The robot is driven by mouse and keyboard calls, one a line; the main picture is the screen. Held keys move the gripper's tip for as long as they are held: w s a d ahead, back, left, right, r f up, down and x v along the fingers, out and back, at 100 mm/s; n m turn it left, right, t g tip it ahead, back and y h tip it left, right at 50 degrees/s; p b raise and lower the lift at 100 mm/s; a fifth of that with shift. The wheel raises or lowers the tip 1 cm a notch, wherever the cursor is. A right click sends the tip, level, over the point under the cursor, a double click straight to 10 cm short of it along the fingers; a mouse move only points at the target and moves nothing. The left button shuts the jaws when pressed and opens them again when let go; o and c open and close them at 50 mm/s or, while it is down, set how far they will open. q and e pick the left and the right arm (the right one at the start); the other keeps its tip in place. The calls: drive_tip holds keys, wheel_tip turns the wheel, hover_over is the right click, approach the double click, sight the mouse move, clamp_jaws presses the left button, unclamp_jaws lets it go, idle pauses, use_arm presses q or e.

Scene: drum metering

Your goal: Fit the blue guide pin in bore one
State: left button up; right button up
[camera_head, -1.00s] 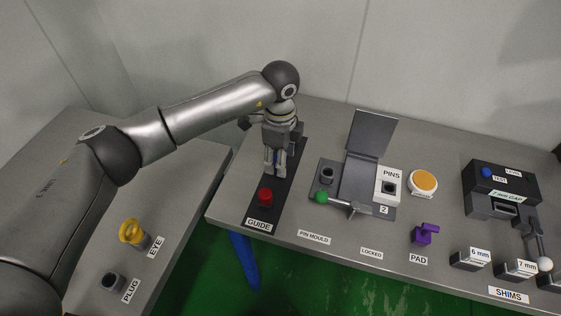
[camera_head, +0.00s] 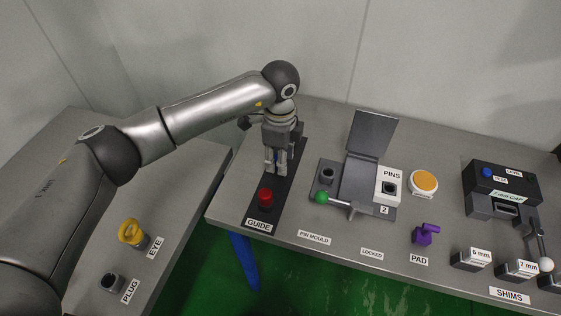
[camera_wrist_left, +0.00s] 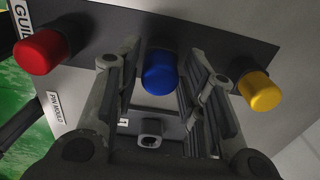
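The blue guide pin (camera_wrist_left: 160,72) stands in the dark guide rack between a red pin (camera_wrist_left: 42,52) and a yellow pin (camera_wrist_left: 260,91). My left gripper (camera_head: 276,170) is over the rack, pointing down. In the left wrist view its fingers (camera_wrist_left: 160,100) are spread on either side of the blue pin, with a gap on each side. In the head view the fingers mostly hide the blue pin. The pin mould has a grey bore block (camera_head: 327,174) at its left, probably bore one; a bore block also shows in the wrist view (camera_wrist_left: 150,135). My right gripper is out of view.
The rack (camera_head: 255,212) holds a red pin (camera_head: 265,196) near its front. An orange button (camera_head: 424,181) and purple pad (camera_head: 425,234) lie farther right.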

use_arm(q)
clamp_jaws()
drive_tip(key=shift+r, duration=0.2)
drive_tip(key=shift+r+p, duration=1.75)
drive_tip(key=shift+r, duration=1.1)
drive_tip(key=shift+r+p, duration=1.05)
drive_tip(key=shift+r, duration=0.95)
